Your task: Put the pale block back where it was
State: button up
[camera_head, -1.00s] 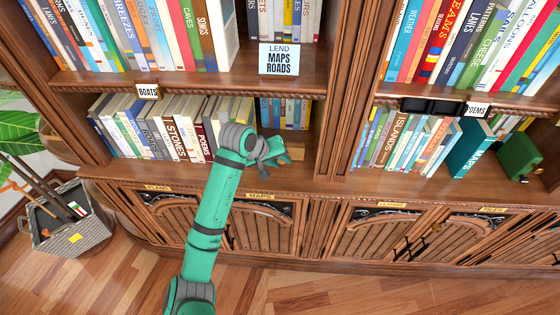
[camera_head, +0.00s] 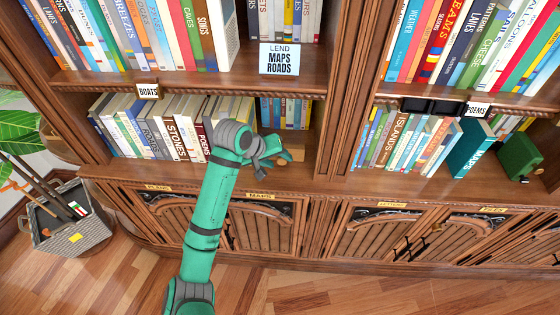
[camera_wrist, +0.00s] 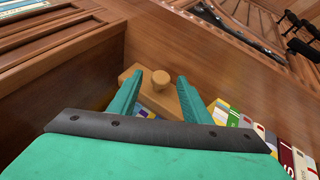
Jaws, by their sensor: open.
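The pale wooden block (camera_wrist: 158,101) with a round knob (camera_wrist: 161,77) sits in the wrist view just beyond my fingers, in a corner of the shelf. In the head view a small part of the pale block (camera_head: 298,141) shows behind my gripper on the lower shelf, in the gap right of the pale books. My gripper (camera_head: 286,156) reaches into this gap. In the wrist view my gripper (camera_wrist: 160,80) is open, with one finger on each side of the knob. I cannot tell whether the fingers touch it.
Several books (camera_head: 150,125) stand left of the gap, and smaller books (camera_head: 284,112) stand behind it. The upright post (camera_head: 335,120) bounds the gap on the right. The shelf above carries a "LEND MAPS ROADS" sign (camera_head: 279,59). A green box (camera_head: 519,157) stands far right.

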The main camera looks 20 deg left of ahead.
jog(key=v, duration=0.9)
jog(key=shift+r, duration=0.35)
jog(key=shift+s+a, duration=0.1)
jog(key=shift+s, duration=0.2)
